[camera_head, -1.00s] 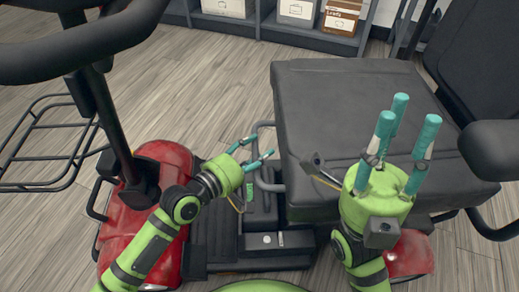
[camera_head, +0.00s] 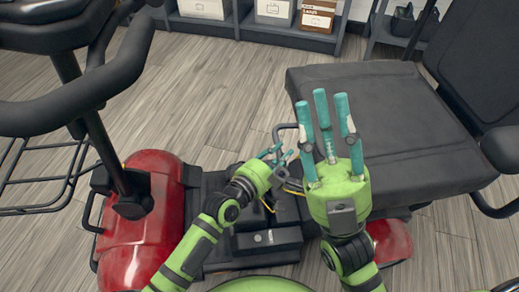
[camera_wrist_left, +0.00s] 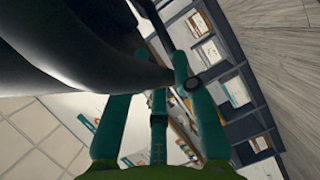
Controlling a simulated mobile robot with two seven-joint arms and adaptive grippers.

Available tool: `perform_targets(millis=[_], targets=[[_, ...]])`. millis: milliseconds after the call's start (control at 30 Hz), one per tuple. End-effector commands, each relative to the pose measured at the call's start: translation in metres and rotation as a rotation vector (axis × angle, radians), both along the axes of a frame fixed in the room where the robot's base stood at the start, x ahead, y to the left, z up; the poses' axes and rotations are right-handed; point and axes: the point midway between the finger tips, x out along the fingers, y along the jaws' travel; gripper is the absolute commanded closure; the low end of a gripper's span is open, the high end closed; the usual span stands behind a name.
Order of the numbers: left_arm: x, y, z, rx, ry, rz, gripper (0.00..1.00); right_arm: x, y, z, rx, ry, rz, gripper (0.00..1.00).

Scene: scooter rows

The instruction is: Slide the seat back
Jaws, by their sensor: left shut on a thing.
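The scooter seat (camera_head: 385,115) is a black padded cushion at the right of the head view, with its backrest (camera_head: 480,60) behind it. A thin metal bar (camera_head: 284,127) sticks out from the seat's left edge. My left gripper (camera_head: 277,155) is at that edge, shut on the bar; its fingers partly hide the grip. In the left wrist view, the left gripper (camera_wrist_left: 155,110) has a dark rod with a ringed end (camera_wrist_left: 193,85) by its fingers. My right gripper (camera_head: 327,115) is open and empty, fingers up, in front of the seat and overlapping it in view.
The handlebar (camera_head: 60,122) and red front body (camera_head: 145,220) stand at the left, with a wire basket (camera_head: 40,175) beyond. A red rear cover (camera_head: 390,242) shows below the seat. An armrest (camera_head: 503,148) juts out at right. Shelves with boxes (camera_head: 275,12) line the back.

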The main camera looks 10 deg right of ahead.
Motion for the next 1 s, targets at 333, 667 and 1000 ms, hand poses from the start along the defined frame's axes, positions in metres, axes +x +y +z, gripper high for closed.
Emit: perform_targets(millis=[333, 667, 1000], targets=[[-0.001, -0.009, 0.002, -0.009, 0.003, -0.005, 1.00, 0.000, 0.001, 0.000, -0.004, 0.008, 0.001, 0.68], [0.000, -0.006, 0.001, -0.004, 0.002, -0.002, 0.49, 0.000, 0.001, 0.000, -0.004, 0.007, 0.001, 0.68], [-0.022, 0.016, 0.003, -0.003, 0.003, 0.000, 0.49, 0.001, 0.001, 0.000, -0.005, 0.007, 0.001, 0.68]])
